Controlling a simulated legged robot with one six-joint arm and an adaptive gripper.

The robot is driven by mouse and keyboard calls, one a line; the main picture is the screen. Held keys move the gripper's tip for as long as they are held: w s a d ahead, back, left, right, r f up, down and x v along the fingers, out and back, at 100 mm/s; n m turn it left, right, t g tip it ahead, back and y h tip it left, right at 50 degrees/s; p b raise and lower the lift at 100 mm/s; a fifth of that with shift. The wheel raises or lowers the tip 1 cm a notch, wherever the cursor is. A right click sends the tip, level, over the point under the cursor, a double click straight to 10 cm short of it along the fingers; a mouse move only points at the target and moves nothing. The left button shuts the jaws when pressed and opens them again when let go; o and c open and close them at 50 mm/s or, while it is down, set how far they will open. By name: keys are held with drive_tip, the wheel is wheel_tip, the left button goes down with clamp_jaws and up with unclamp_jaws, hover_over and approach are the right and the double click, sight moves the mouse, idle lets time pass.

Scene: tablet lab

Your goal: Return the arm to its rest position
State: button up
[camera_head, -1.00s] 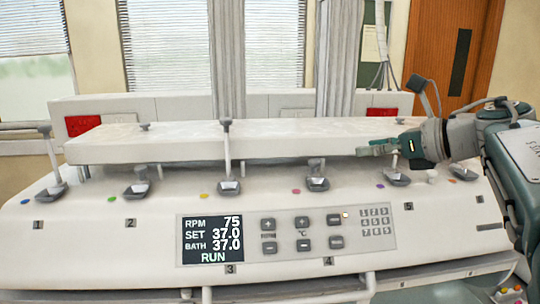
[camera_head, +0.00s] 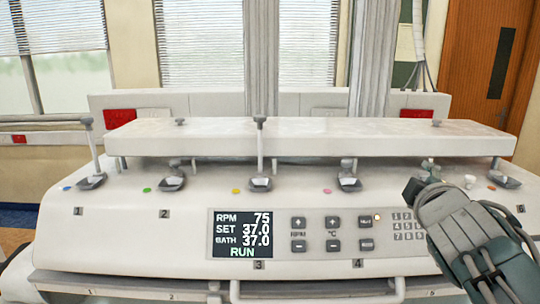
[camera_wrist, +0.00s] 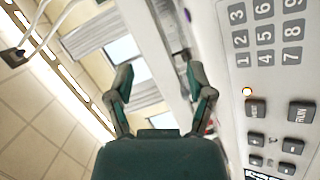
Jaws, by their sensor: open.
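My gripper (camera_wrist: 158,80) is open in the wrist view, with two dark green fingers spread apart and nothing between them. In the head view my arm comes in from the lower right, and its wrist end (camera_head: 420,188) is in front of the right part of the white bench instrument (camera_head: 120,222). The fingers are mostly hidden or too small to make out there. In the wrist view the instrument's keypad (camera_wrist: 265,35) lies close on the right side.
The instrument has a lit display (camera_head: 241,235) reading RUN, control buttons (camera_head: 332,234) and a raised white slab (camera_head: 310,138) on top. Several small metal cups stand along its sloped front. A wooden door (camera_head: 490,60) is behind on the right.

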drive_tip(key=s+a+f+m+g+y, duration=0.2)
drive_tip(key=s+a+f+m+g, duration=0.2)
drive_tip(key=s+f, duration=0.4)
drive_tip(key=s+a+f+m+g+y, duration=0.2)
drive_tip(key=s+a+f+m+g, duration=0.3)
drive_tip(key=f, duration=0.9)
drive_tip(key=s+m+g, duration=0.1)
drive_tip(key=s+m, duration=0.1)
drive_tip(key=s, duration=0.1)
drive_tip(key=shift+s+a+f, duration=0.25)
drive_tip(key=shift+a+f, duration=0.05)
